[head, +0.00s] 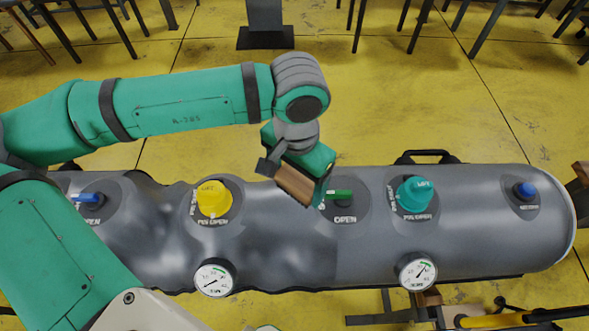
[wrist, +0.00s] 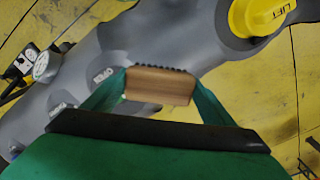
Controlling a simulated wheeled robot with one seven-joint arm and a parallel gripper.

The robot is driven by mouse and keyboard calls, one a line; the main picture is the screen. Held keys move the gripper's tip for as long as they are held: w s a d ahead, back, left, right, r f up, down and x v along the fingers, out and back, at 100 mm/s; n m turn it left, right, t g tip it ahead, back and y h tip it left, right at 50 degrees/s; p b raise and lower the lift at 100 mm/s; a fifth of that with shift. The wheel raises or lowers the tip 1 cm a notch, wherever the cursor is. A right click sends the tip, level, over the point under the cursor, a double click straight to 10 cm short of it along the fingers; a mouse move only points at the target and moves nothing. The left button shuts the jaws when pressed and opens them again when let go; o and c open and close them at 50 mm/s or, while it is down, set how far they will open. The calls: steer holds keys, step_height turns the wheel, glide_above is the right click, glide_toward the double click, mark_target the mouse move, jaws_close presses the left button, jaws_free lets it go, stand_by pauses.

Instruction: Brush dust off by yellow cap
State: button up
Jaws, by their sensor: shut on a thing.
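The yellow cap (head: 213,198) stands on the grey inflatable tube (head: 480,215), left of my gripper. It also shows at the upper right of the wrist view (wrist: 262,15). My gripper (head: 297,178) is shut on a wooden brush (head: 294,187), held over the tube between the yellow cap and the green valve. In the wrist view the brush (wrist: 158,84) sits between the two green fingers, with dark bristles along its far edge. The brush is apart from the yellow cap. I cannot make out dust around the cap.
A green valve (head: 338,194) is close right of the brush, and a teal cap (head: 413,193) is farther right. Blue valves (head: 525,190) sit near the ends. Two gauges (head: 213,280) stand along the front.

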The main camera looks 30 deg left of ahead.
steer(key=shift+r, duration=1.85)
steer(key=shift+w, duration=0.1)
